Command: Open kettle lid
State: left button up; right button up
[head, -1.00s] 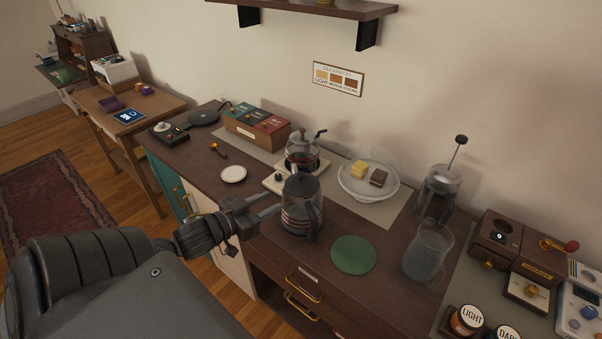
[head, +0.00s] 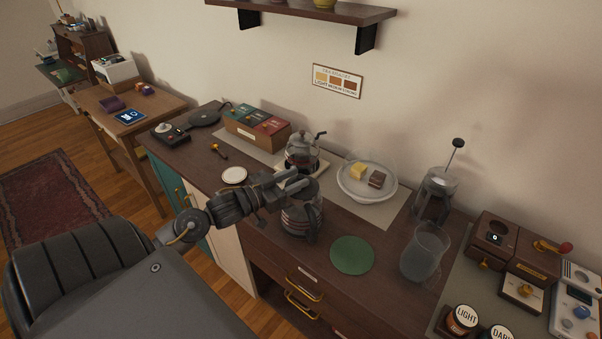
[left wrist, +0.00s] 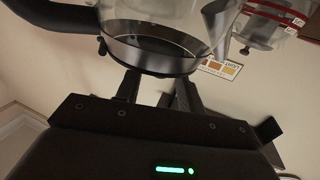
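The kettle (head: 301,221) is a glass pot with a dark handle, standing on the dark wooden counter. My left gripper (head: 301,180) is at the height of its lid and hides most of the top in the head view. The fingers are apart, and I see nothing held between them. In the left wrist view, the fingers (left wrist: 158,92) are spread close to a dark-rimmed glass vessel (left wrist: 150,40). I cannot tell whether they touch the lid. My right gripper is not in view.
Behind the kettle stands another glass pot (head: 303,152) on a pale base. A green mat (head: 352,255), a glass jug (head: 425,252) and a press pot (head: 437,193) stand further right. A white saucer (head: 234,175) lies left.

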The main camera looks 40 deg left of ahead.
pick_arm(q)
jog(key=shift+x, duration=1.1)
grip_shut()
